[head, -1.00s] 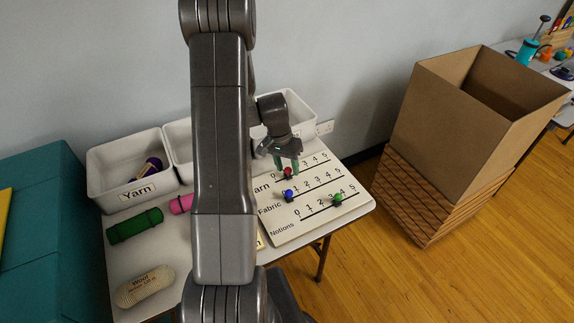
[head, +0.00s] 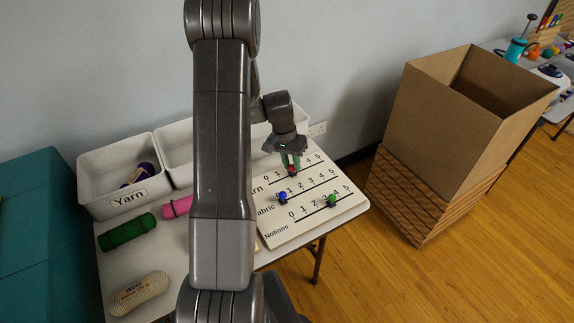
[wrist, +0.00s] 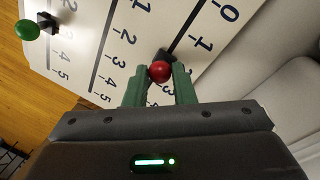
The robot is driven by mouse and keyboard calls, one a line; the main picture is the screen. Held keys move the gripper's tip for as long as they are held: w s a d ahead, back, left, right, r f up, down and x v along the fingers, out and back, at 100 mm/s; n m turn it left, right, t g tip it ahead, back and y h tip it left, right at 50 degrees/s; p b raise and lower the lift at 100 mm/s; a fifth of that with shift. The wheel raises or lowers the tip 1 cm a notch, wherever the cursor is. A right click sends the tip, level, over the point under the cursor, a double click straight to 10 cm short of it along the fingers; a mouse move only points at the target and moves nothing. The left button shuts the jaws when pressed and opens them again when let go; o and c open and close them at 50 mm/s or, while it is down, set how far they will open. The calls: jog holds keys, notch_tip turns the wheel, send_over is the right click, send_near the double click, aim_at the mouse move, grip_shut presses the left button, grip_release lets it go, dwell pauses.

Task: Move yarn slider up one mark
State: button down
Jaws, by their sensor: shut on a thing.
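The red yarn slider knob (head: 292,170) is on the top row of the white slider board (head: 270,232), right of the row's low end. My gripper (head: 291,164) is over it with its green fingers pointing down. In the wrist view my gripper (wrist: 160,82) is shut on the red knob (wrist: 159,71), a finger on each side. The 0 and 1 labels of this row show above right of the knob. The exact mark under it is hidden by the knob and fingers.
The blue fabric knob (head: 283,196) and green notions knob (head: 332,199) sit on the rows below. The Yarn bin (head: 130,198), green roll (head: 127,231) and wool skein (head: 139,293) lie left. A large cardboard box (head: 440,115) stands right.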

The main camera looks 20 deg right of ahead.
jog(key=c, duration=1.2)
grip_release()
jog(key=shift+c, duration=0.2)
jog(key=shift+r, duration=0.1)
notch_tip(320, 180, up, 13)
jog(key=w+a, duration=0.1)
jog(key=w, duration=0.1)
jog(key=shift+a+r+b, duration=0.2)
jog(key=shift+a+b, duration=0.1)
jog(key=f, duration=0.4)
jog(key=s+d+f, duration=0.1)
jog(key=f, duration=0.4)
jog(key=s+f, duration=0.1)
jog(key=f, duration=0.4)
jog(key=shift+s+d+p, duration=0.1)
jog(key=shift+d+p, duration=0.2)
jog(key=shift+p, duration=0.05)
jog(key=shift+a+r, duration=0.25)
jog(key=shift+a, duration=1.4)
